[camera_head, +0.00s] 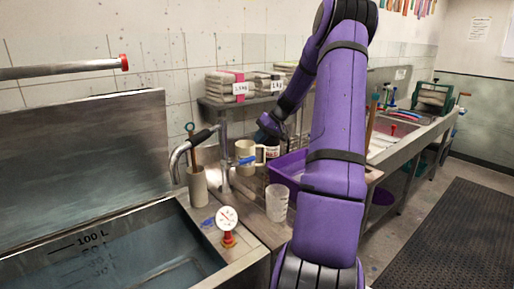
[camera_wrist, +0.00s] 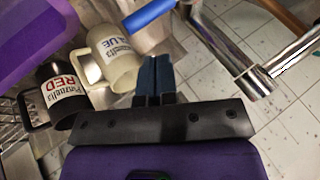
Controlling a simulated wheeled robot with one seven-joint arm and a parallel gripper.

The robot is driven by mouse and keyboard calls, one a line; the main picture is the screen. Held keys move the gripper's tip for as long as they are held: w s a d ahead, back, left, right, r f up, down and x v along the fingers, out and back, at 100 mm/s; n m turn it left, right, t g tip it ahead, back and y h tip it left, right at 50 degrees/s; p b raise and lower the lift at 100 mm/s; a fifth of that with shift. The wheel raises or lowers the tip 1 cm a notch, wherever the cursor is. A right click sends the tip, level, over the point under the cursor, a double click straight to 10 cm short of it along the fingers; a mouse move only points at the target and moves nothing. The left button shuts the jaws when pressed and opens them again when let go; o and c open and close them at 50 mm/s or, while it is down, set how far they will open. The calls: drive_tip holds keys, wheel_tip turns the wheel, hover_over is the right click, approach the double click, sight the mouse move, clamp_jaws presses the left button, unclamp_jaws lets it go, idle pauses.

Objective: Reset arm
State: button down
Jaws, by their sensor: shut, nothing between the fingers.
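My gripper (camera_wrist: 155,70) shows in the wrist view with its two dark blue fingers together and nothing between them. Just left of the fingertips is a cream mug (camera_wrist: 122,72) labelled BLUE, apparently apart from them. A black mug (camera_wrist: 62,95) labelled RED lies further left. In the head view, my purple arm reaches up, bends, and comes down over the bench by the wall. The cream mug (camera_head: 244,150) and the dark mug (camera_head: 273,151) stand below its wrist. The fingertips are hard to make out there.
A purple tray (camera_head: 288,168) and a white beaker (camera_head: 277,203) sit near my arm. A steel tank (camera_head: 190,235) with a gauge (camera_head: 227,217) is at the left. Stacked bundles (camera_head: 226,88) fill a shelf above. The floor mat (camera_head: 450,235) at right is clear.

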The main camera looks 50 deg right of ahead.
drive_tip(key=v, duration=0.6)
drive_tip(key=shift+s+d, duration=0.35)
drive_tip(key=shift+d, duration=0.1)
drive_tip(key=shift+r, duration=0.1)
drive_tip(key=a+r+n+g+h, duration=0.1)
drive_tip(key=a+r, duration=0.3)
drive_tip(key=a, duration=0.6)
drive_tip(key=s+a+r+g+h, duration=0.1)
drive_tip(key=a+r, duration=0.3)
drive_tip(key=a, duration=0.6)
drive_tip(key=a+r+n+g+h, duration=0.1)
drive_tip(key=a+r, duration=0.3)
drive_tip(key=a, duration=0.7)
drive_tip(key=s+a+n+t+h, duration=0.1)
drive_tip(key=s+a+t, duration=0.1)
drive_tip(key=s+a, duration=1.3)
drive_tip(key=s, duration=0.5)
drive_tip(key=shift+n+h, duration=0.3)
